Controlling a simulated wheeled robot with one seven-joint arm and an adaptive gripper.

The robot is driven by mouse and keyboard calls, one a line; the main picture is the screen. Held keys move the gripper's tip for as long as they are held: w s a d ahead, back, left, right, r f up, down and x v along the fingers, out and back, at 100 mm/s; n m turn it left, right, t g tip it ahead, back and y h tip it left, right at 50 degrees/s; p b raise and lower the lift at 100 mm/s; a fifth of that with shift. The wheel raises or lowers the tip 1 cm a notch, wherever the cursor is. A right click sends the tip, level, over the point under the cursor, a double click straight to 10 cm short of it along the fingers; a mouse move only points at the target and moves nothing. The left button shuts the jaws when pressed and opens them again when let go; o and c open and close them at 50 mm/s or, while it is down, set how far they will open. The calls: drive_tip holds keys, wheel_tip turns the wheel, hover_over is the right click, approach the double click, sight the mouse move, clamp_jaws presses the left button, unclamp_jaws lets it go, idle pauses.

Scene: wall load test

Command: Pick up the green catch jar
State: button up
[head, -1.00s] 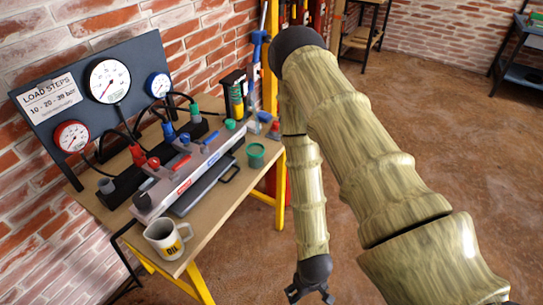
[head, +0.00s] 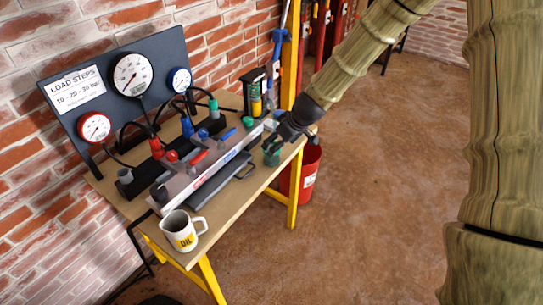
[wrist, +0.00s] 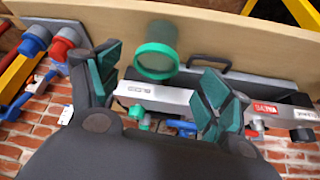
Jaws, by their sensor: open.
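The green catch jar (head: 272,156) stands on the right end of the workbench, partly hidden by my gripper (head: 281,142) in the head view. In the wrist view the jar (wrist: 157,59) shows its green rim and translucent body between my two spread fingers. My gripper is open, with green pads on the fingers. There is a visible gap on each side of the jar in that view, and I cannot tell how deep the fingers reach along it.
The workbench (head: 222,219) carries a grey manifold (head: 198,178) with coloured valves close beside the jar. A black handled tray (head: 220,184), a white OIL mug (head: 181,231) and a gauge panel (head: 62,127) are farther left.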

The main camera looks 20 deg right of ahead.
drive_tip(key=shift+w+r+p+x, duration=0.15)
drive_tip(key=shift+p+x, duration=0.1)
drive_tip(key=shift+x, duration=1.5)
drive_tip(key=shift+w+p+x, duration=0.15)
drive_tip(key=shift+p+x, duration=0.15)
drive_tip(key=shift+x, duration=1.45)
drive_tip(key=shift+w+r+p+x, duration=0.15)
drive_tip(key=shift+p+x, duration=0.1)
drive_tip(key=shift+x, duration=1.5)
drive_tip(key=shift+c, duration=0.2)
drive_tip(key=c, duration=1.1)
drive_tip(key=shift+r, duration=0.1)
